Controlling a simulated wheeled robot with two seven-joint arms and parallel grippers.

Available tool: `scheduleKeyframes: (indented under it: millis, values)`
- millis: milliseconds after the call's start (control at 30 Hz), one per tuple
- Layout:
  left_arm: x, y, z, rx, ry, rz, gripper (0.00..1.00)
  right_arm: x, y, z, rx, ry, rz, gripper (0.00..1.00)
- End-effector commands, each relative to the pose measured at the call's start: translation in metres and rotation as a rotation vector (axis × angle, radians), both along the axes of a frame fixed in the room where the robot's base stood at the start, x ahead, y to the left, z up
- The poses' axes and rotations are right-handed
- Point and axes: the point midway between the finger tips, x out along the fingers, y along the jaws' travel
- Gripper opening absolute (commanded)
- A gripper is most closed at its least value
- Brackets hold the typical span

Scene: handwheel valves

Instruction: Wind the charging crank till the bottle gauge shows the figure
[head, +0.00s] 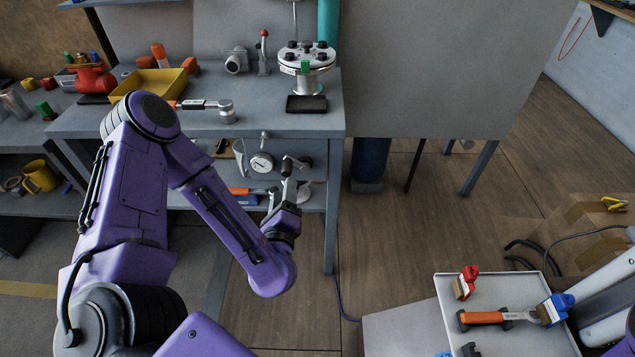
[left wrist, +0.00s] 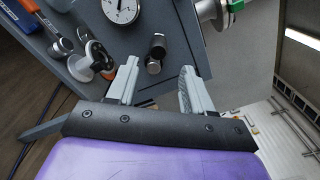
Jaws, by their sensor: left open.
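My left gripper (head: 286,187) is open and empty, just below the crank; contact cannot be told. My right gripper is out of view.
The bench (head: 250,125) carries a yellow tray (head: 150,83), a hammer (head: 222,108) and a flanged fitting (head: 306,62). A grey tray (head: 500,340) stands at lower right. The floor between is open.

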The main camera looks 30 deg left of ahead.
Motion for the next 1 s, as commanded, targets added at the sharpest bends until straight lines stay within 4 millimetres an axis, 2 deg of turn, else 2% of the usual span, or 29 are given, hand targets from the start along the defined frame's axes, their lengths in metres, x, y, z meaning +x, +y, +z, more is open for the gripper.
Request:
scheduleKeyframes:
  millis: [33,167,567,967,1000]
  values:
    - [0.004,0.004,0.005,0.000,0.002,0.005,0.51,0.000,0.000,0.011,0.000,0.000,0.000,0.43]
    - [0.017,0.013,0.004,-0.001,0.005,0.005,0.51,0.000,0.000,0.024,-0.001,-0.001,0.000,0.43]
    - [0.059,0.038,0.000,-0.002,0.005,0.004,0.51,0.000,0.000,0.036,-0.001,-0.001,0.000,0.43]
    - [0.059,0.037,-0.001,-0.002,0.005,0.001,0.51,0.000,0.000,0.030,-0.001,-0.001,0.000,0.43]
    - [0.059,0.037,-0.001,-0.002,0.005,0.001,0.48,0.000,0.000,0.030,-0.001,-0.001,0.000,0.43]
